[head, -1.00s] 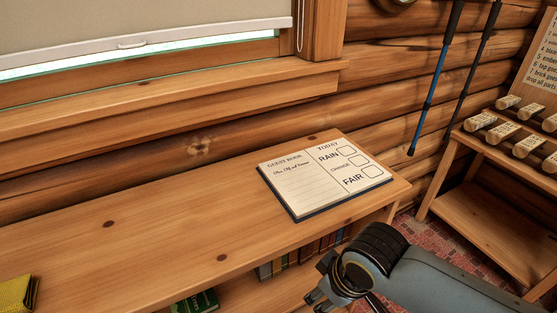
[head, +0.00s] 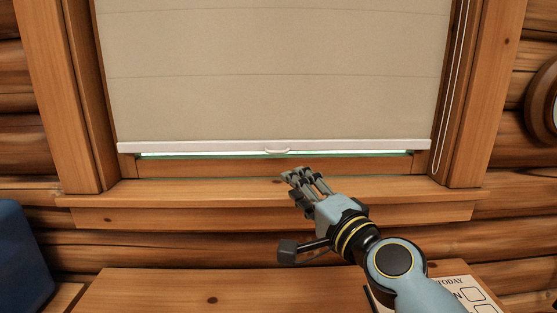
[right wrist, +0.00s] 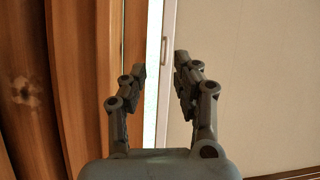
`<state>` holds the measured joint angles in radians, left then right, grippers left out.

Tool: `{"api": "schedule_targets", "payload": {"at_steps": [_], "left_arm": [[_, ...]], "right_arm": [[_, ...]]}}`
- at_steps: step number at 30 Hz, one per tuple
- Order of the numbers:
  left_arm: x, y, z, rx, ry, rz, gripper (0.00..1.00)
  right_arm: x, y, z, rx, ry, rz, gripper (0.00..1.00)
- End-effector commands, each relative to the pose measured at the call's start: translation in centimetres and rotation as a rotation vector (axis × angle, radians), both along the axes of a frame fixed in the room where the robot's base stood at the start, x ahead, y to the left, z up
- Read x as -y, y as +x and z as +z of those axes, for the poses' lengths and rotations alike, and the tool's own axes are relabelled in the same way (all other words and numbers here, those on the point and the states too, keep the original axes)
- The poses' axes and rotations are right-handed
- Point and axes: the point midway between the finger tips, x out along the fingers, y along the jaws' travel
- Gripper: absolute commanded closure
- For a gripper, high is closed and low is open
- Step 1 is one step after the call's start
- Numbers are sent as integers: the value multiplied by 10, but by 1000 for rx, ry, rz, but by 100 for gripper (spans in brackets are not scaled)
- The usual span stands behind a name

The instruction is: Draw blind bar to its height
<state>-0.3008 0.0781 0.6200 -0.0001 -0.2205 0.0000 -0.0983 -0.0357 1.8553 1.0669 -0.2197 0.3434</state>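The beige blind (head: 270,70) hangs over most of the window, with a narrow bright strip below it. Its white blind bar (head: 190,147) runs level along the bottom edge, with a small pull handle (head: 278,151) at the middle. My right gripper (head: 300,174) is just below and to the right of the handle, apart from it. In the right wrist view the gripper (right wrist: 160,66) is open and empty, with the bar (right wrist: 168,25) and handle (right wrist: 164,51) beyond and between its fingertips. My left gripper is not in view.
The wooden sill (head: 150,192) juts out under the window. A looped cord (head: 436,150) hangs at the window's right. A blue object (head: 20,255) stands at the left.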

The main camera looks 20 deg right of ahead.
Motion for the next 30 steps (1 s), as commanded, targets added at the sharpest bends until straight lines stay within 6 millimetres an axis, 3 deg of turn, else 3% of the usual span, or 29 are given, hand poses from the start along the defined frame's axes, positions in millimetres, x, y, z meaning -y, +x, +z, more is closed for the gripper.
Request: {"api": "schedule_targets", "payload": {"at_steps": [5,19,24,30], "left_arm": [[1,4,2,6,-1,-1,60],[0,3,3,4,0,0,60],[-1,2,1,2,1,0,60],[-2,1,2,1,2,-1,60]], "right_arm": [[11,20,11,31,118,-62,70],[2,102,20,30,115,-61,70],[0,116,22,29,113,-61,70],[0,118,22,28,113,-61,70]]}}
